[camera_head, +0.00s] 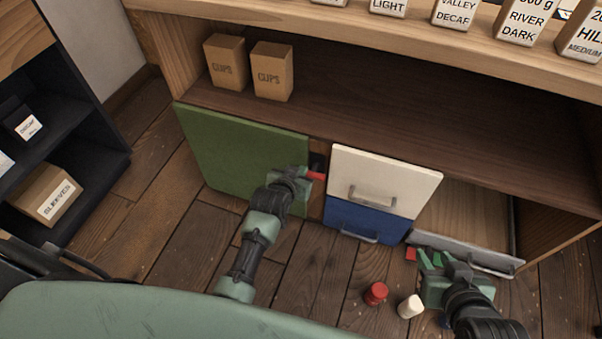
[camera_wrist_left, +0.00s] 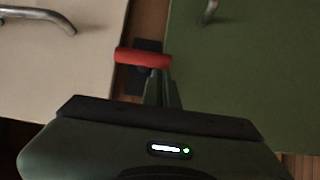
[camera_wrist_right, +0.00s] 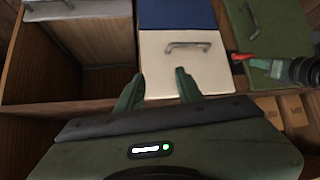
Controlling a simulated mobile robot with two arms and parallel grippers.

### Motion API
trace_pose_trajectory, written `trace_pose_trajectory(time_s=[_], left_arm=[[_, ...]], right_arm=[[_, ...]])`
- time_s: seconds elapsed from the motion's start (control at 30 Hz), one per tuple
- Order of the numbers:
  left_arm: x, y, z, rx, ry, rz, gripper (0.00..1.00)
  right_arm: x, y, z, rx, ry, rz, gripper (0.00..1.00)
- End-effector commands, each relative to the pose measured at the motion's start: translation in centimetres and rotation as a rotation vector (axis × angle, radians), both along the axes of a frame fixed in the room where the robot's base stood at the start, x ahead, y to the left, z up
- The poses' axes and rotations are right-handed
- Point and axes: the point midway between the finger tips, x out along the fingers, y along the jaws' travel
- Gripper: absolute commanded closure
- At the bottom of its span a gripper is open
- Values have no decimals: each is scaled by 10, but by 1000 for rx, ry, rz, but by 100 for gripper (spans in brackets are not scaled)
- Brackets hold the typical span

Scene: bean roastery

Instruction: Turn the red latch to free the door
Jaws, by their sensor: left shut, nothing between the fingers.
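The red latch (camera_head: 317,176) is a short bar on a dark mount on the wooden post between the green door (camera_head: 240,150) and the white drawer front (camera_head: 385,180). In the left wrist view the latch (camera_wrist_left: 143,56) lies crosswise, nearly level. My left gripper (camera_head: 303,172) is shut and empty, its fingertips at the latch; in the left wrist view the fingertips (camera_wrist_left: 158,74) sit just below the bar. I cannot tell whether they touch it. My right gripper (camera_wrist_right: 159,80) is open and empty, low in front of the open grey drawer (camera_head: 465,250).
A blue drawer front (camera_head: 366,220) is under the white one. A red container (camera_head: 376,293) and a white container (camera_head: 410,306) are on the floor near my right gripper. Two cups boxes (camera_head: 272,71) stand on the shelf above. A dark rack (camera_head: 85,150) stands at the left.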

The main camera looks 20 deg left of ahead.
Motion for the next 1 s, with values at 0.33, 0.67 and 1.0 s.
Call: trace_pose_trajectory(time_s=[0.33,0.67,1.0], left_arm=[[1,0,-3,-1,-1,1,100],[1,0,-3,-19,1,1,100],[1,-1,-5,-78,2,0,100]], right_arm=[[8,3,7,10,-47,4,64],[5,2,5,5,-27,2,64],[-13,-4,-8,-16,70,-5,64]])
